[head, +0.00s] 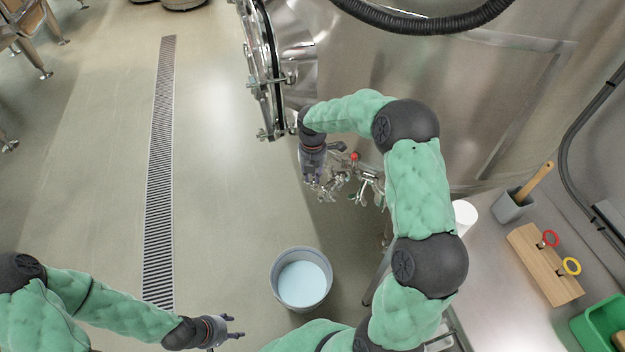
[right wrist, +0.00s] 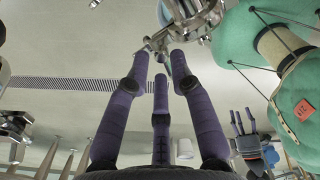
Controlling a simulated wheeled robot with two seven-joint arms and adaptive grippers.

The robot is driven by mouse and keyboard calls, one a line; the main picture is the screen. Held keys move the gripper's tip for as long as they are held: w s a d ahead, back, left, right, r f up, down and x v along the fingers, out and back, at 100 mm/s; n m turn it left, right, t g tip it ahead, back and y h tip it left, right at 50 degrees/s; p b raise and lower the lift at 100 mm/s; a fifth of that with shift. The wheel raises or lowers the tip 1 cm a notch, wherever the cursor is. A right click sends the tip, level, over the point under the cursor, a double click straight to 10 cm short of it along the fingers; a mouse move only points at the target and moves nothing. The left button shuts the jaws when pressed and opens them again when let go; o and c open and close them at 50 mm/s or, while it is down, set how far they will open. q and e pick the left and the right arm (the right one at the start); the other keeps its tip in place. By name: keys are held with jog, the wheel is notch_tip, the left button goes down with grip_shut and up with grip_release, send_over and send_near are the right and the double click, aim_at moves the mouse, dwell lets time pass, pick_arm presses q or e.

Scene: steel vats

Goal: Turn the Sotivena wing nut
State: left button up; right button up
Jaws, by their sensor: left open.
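A metal wing nut (right wrist: 158,42) shows in the right wrist view, at the end of a shiny steel fitting. My right gripper (right wrist: 161,58) has its purple fingers drawn partly together, with their tips close around the wing nut. I cannot tell whether they touch it. In the head view, my right gripper (head: 318,192) hangs beside the steel valve fittings (head: 365,185) on the vat. Its hand partly hides them, and no name on the nut is readable. My left gripper (head: 233,328) is open and empty over the floor at bottom left, far from the fittings.
The steel vat (head: 420,80) fills the upper right, with an open round hatch (head: 262,70) on its left. A grey bucket (head: 301,251) with pale liquid stands below the fittings. A bench (head: 490,270) with a wooden block (head: 545,268) lies right. Floor left is clear around the drain grate (head: 160,170).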

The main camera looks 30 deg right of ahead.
jog(key=shift+f, duration=0.6)
grip_shut()
